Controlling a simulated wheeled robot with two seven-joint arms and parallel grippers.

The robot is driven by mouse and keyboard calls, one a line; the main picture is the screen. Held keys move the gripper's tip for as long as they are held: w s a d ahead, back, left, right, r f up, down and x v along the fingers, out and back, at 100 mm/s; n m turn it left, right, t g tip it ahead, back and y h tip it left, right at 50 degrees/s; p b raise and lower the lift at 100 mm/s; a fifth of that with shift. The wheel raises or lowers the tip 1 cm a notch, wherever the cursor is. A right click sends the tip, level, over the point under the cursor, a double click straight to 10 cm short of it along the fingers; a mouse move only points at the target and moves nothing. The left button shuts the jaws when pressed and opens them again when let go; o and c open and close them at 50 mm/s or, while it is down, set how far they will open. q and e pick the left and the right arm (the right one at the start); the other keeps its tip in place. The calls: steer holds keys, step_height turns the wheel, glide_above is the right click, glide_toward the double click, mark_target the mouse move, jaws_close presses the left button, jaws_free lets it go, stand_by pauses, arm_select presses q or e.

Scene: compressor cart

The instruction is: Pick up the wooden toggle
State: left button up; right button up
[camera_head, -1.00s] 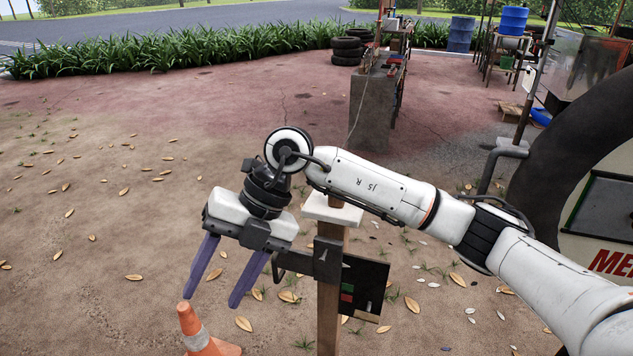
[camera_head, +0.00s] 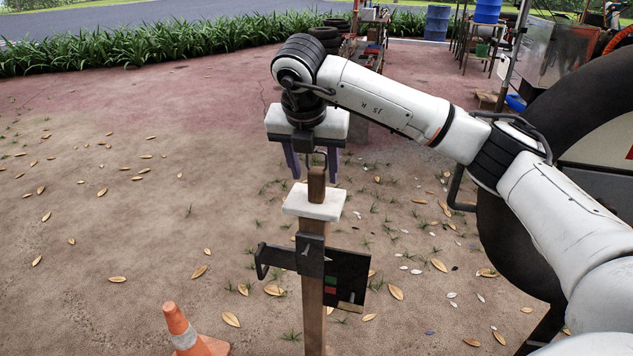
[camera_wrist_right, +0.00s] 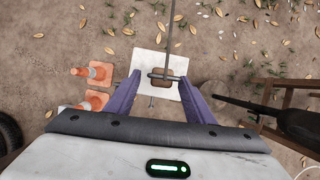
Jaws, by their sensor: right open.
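The wooden toggle (camera_head: 316,186) is a short brown upright piece on the white cap (camera_head: 315,205) of a wooden post. A dark metal fitting shows at its top. In the right wrist view the toggle (camera_wrist_right: 172,82) is seen from above, with a dark crossbar and a thin cord running off upward. My right gripper (camera_head: 314,176) points down over the post, its purple fingers open to either side of the toggle's upper part. In the right wrist view its fingertips (camera_wrist_right: 163,84) flank the toggle with gaps on both sides. My left gripper is not in view.
A dark bracket and panel (camera_head: 347,276) are fixed to the post (camera_head: 313,335) below the cap. A traffic cone (camera_head: 186,330) stands at the lower left; another cone (camera_wrist_right: 95,72) shows in the wrist view. A large dark tyre (camera_head: 510,235) is at right. Open ground lies left.

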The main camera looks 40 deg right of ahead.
mark_target(316, 172)
steer(key=shift+p+x, duration=0.3)
steer(key=shift+x, duration=1.6)
steer(key=shift+s, duration=0.15)
steer(key=c, duration=1)
step_height(316, 172, up, 10)
steer(key=shift+b, duration=0.5)
